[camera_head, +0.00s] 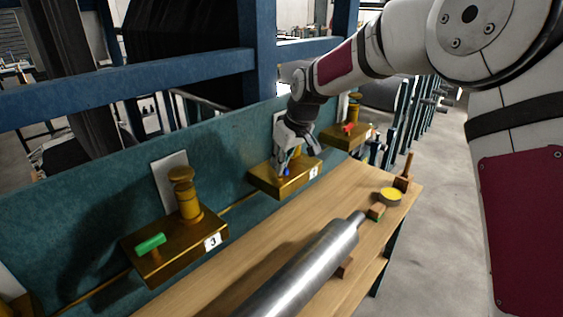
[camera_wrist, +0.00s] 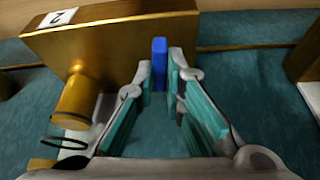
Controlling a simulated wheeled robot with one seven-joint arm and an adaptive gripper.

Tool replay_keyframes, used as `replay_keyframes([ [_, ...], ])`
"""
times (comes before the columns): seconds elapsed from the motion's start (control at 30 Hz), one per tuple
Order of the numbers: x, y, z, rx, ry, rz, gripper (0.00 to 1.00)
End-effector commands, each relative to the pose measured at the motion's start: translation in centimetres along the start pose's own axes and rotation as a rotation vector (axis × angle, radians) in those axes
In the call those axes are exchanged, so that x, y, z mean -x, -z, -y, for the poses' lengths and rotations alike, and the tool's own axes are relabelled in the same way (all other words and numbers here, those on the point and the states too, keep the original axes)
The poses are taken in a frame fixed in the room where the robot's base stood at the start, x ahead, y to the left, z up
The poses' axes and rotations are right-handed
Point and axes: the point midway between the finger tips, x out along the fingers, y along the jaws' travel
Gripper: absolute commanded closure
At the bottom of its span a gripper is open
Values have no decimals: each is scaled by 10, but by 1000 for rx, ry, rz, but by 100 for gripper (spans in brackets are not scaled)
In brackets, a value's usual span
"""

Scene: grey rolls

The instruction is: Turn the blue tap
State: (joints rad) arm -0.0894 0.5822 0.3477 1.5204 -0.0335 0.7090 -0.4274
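The blue tap (camera_head: 286,172) is a small bar handle on the middle brass block (camera_head: 270,181), labelled 2. In the wrist view the blue tap (camera_wrist: 159,64) stands upright between my fingertips. My gripper (camera_head: 283,165) is at the block from above. In the wrist view my gripper (camera_wrist: 160,80) has a fingertip close against each side of the tap, with no clear gap, and looks shut on it. In the head view my fingers hide part of the tap.
A green tap (camera_head: 150,244) is on block 3 at left; a red tap (camera_head: 349,128) is on the far block. Brass posts stand on the blocks, one (camera_wrist: 82,100) beside my fingers. A steel roll (camera_head: 310,270) lies on the wooden bench (camera_head: 350,185). A yellow-topped tin (camera_head: 390,195) sits near its edge.

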Motion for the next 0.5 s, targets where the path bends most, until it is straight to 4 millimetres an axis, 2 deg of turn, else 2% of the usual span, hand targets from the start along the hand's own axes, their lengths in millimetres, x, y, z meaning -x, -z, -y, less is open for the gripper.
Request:
replay_keyframes([
  [0.27, 0, 0, 1, -19, -8, 1, 100],
  [0.5, 0, 1, 2, -119, -50, 0, 100],
])
